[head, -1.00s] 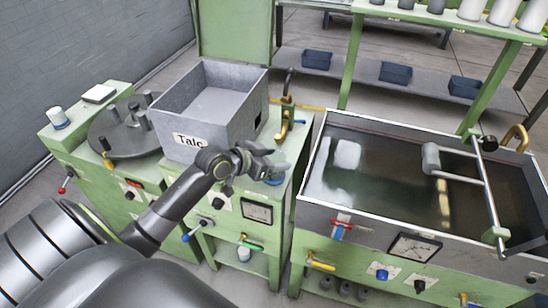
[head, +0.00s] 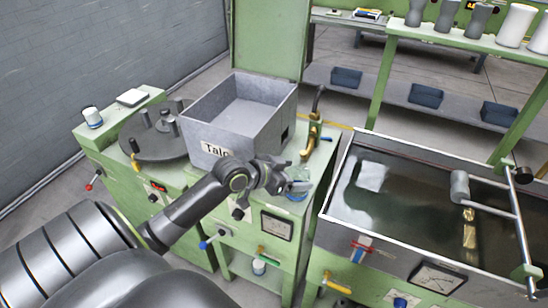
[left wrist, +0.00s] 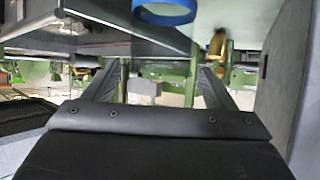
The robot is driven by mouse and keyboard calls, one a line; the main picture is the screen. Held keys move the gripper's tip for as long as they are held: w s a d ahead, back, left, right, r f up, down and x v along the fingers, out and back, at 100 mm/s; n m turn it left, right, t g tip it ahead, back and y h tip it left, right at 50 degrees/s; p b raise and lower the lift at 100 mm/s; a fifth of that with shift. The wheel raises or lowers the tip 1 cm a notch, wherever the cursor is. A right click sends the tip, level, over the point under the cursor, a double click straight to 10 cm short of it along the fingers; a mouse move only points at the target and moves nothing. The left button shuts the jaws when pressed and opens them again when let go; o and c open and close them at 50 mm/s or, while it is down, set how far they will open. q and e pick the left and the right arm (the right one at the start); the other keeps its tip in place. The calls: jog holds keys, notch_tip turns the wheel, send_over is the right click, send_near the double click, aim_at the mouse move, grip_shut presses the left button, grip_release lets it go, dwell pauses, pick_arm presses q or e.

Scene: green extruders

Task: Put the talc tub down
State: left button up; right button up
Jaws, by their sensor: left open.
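A large grey open box (head: 245,140) labelled "Talc" stands on the green cabinet. A small thing with a blue rim sits on the cabinet top at the box's front right corner; the rim (left wrist: 163,10) shows at the top of the left wrist view. It is largely hidden by my gripper in the head view, so I cannot tell its full shape. My left gripper (head: 286,183) is beside it, right of the label. In the left wrist view the two fingers (left wrist: 160,85) are apart with nothing held between them. My right gripper is out of view.
A brass tap (head: 312,137) stands behind my gripper. A dark water tank (head: 345,222) with a metal frame lies to the right. The cabinet top is narrow around the gripper.

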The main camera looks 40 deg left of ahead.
pick_arm(q)
jog(key=v, duration=1)
dwell(0.4)
jog(key=s+d+f+n+g+y, duration=0.2)
jog(key=s+f+g+y, duration=0.15)
jog(key=s+f, duration=0.55)
jog(key=s+d+f+n+g+y, duration=0.3)
jog(key=s+f+g, duration=0.15)
jog(key=s, duration=0.75)
notch_tip(320, 180, down, 26)
jog(key=a+g, duration=0.1)
jog(key=a, duration=0.1)
jog(key=s+d+f+g+h, duration=0.1)
jog(key=s+f, duration=1.4)
jog(key=shift+f, duration=0.2)
